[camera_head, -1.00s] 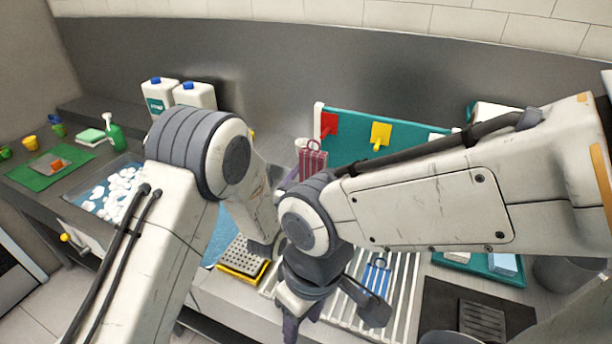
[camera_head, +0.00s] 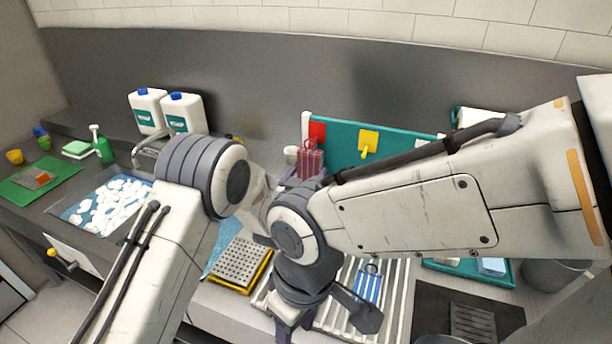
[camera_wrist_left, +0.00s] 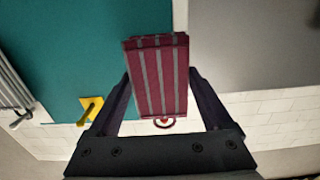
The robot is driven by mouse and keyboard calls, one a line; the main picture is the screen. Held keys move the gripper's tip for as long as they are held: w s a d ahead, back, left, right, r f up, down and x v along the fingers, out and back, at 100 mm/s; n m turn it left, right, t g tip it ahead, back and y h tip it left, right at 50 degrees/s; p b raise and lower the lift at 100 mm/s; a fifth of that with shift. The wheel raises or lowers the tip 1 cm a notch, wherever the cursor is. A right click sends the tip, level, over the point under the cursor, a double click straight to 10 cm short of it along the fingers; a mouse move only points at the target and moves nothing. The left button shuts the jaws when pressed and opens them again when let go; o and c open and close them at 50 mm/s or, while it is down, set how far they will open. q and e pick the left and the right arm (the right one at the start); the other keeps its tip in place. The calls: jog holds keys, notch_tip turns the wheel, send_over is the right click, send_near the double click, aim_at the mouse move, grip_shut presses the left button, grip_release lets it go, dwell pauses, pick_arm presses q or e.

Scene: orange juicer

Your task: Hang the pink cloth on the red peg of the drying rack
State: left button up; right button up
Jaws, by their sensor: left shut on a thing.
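The pink cloth (camera_head: 310,162), dark pink with pale stripes and a loop on top, hangs in front of the teal board of the drying rack (camera_head: 345,148). The red peg's square plate (camera_head: 317,131) shows just above and behind it. My left gripper (camera_head: 299,181) is shut on the cloth, partly hidden behind my arms. In the left wrist view the cloth (camera_wrist_left: 158,80) is between both fingers, its loop (camera_wrist_left: 165,122) below in that picture. The red peg is hidden there, so I cannot tell whether the loop touches it. My right gripper (camera_head: 288,325) points down; its tips are unclear.
A yellow peg (camera_head: 367,142) is right of the red one. A blue cloth (camera_head: 368,284) lies on white slats (camera_head: 335,318). Two white bottles (camera_head: 166,112) stand at the back left.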

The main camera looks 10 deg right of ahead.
pick_arm(q)
jog(key=shift+x, duration=0.85)
jog(key=shift+w+d+f+b, duration=0.3)
jog(key=shift+w+f+b, duration=0.15)
jog(key=shift+b, duration=0.35)
jog(key=shift+w+d+r+b, duration=0.1)
jog(key=shift+w+b, duration=0.05)
jog(key=shift+b, duration=0.3)
jog(key=o, duration=1.1)
